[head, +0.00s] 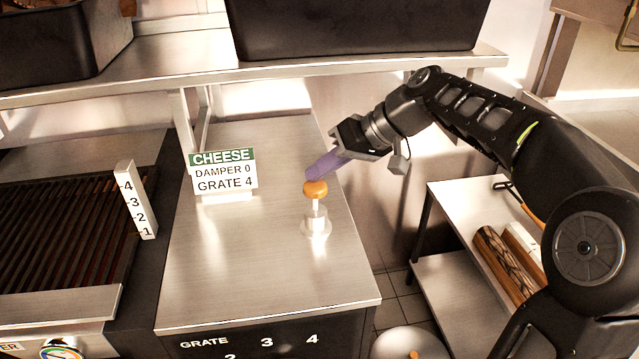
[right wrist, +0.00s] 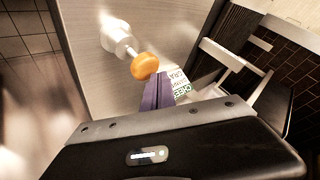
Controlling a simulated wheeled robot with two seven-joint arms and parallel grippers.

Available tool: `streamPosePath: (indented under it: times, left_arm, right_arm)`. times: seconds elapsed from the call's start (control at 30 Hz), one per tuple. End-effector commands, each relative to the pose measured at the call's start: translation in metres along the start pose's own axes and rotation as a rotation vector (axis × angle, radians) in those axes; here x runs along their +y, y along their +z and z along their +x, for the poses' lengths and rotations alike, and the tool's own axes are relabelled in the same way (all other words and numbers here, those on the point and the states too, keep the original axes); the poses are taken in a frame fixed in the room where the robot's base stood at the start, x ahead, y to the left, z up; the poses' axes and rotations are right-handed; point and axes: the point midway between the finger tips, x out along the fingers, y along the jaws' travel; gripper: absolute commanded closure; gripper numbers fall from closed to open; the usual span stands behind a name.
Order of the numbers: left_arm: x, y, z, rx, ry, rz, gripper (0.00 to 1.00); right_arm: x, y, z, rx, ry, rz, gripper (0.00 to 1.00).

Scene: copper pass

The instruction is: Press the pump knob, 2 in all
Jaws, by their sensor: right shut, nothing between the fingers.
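The pump's orange knob (head: 315,188) sits on a thin rod above the metal pump base (head: 316,227), upright on the steel counter. My right gripper (head: 311,174) is shut and empty, its purple fingertips just above and behind the knob in the head view. In the right wrist view the orange knob (right wrist: 145,65) shows just past the purple fingers (right wrist: 160,92). I cannot tell whether the fingertips touch the knob. The knob stands up off the base, with the rod visible. My left gripper is not in view.
A sign (head: 223,173) reading CHEESE, DAMPER 0, GRATE 4 stands left of the pump on the counter (head: 250,280). A grill (head: 60,215) with a numbered scale (head: 135,200) is further left. A shelf (head: 270,75) with dark bins runs above. A side table (head: 450,215) stands right.

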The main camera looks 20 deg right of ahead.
Motion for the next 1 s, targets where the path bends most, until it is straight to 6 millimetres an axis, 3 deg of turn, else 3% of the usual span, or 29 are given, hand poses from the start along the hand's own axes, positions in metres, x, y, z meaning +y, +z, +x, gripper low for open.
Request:
streamPosePath:
  times: [1.0]
  left_arm:
    - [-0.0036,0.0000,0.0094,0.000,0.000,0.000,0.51]
  right_arm:
    - [0.0055,0.0059,0.0078,-0.001,0.000,0.000,1.00]
